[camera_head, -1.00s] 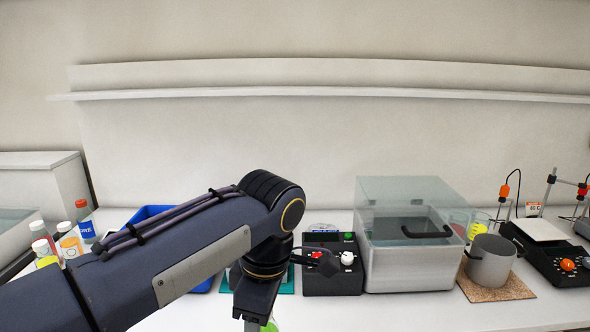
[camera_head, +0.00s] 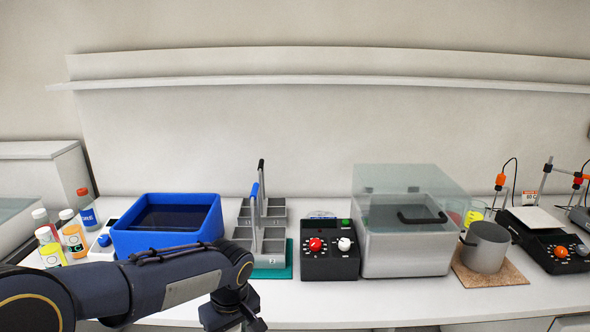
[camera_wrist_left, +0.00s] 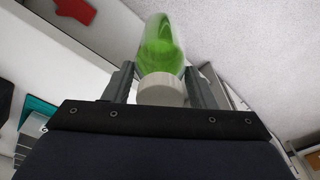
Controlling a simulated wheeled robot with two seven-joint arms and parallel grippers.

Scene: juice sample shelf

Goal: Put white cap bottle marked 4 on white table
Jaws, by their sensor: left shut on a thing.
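My left gripper (camera_wrist_left: 160,84) is shut on a bottle of green liquid (camera_wrist_left: 160,45) with a white cap (camera_wrist_left: 160,91). The cap sits between the two fingers in the left wrist view, and the bottle body extends beyond them. No number mark shows on it. In the head view my left gripper (camera_head: 240,322) is low at the bottom edge, and the bottle is out of sight there. The white table (camera_head: 400,308) runs across the head view. My right gripper is not in view.
Several bottles (camera_head: 74,235) stand at the left beside a blue bin (camera_head: 168,240). A grey divided rack (camera_head: 265,250), a black control box (camera_head: 328,262), a clear-lidded bath (camera_head: 408,250) and a grey pot (camera_head: 487,250) stand along the table. The front strip at centre right is clear.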

